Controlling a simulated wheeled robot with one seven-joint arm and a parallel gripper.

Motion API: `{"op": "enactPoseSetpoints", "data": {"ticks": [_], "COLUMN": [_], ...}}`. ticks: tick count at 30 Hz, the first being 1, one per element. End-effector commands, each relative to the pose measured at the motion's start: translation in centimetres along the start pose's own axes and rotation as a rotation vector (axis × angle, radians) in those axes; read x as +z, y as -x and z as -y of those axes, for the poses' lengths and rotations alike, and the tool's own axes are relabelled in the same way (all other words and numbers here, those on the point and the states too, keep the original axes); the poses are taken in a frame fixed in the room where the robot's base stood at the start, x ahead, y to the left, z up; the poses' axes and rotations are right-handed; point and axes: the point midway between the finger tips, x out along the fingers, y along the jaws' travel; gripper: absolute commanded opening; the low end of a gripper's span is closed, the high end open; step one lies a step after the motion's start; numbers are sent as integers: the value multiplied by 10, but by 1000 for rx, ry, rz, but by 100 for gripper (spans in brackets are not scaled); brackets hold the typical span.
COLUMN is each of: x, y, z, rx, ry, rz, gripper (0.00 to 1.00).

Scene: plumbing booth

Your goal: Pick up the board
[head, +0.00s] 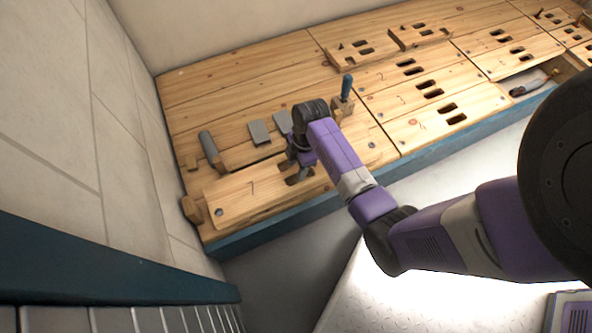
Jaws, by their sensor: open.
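A long pale wooden board (235,197) with a number and dark slots lies along the near edge of the wooden deck, left of centre in the head view. It looks slightly raised and askew to the planks behind it. My gripper (298,172) points down at the board's slotted middle, with its fingers open at the slots. My arm covers part of the board to the right. I cannot tell whether the fingers touch the board or reach into the slots.
Behind the board lie grey plates (259,132) and a grey-ended rod (209,143). A blue-handled tool (346,87) stands close right of my wrist. More slotted boards (432,88) cover the deck at right, with an open gap (530,84). A tiled wall (120,110) bounds the left.

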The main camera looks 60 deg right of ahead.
Motion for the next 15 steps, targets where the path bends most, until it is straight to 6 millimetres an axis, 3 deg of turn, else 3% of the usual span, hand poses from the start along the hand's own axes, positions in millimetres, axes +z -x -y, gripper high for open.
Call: {"op": "enactPoseSetpoints", "data": {"ticks": [6,13,15], "x": [0,0,0], "y": [-1,-1,-1], "z": [0,0,0], "rx": [1,1,1], "ry": [0,0,0], "rz": [0,0,0], "gripper": [45,2,0]}}
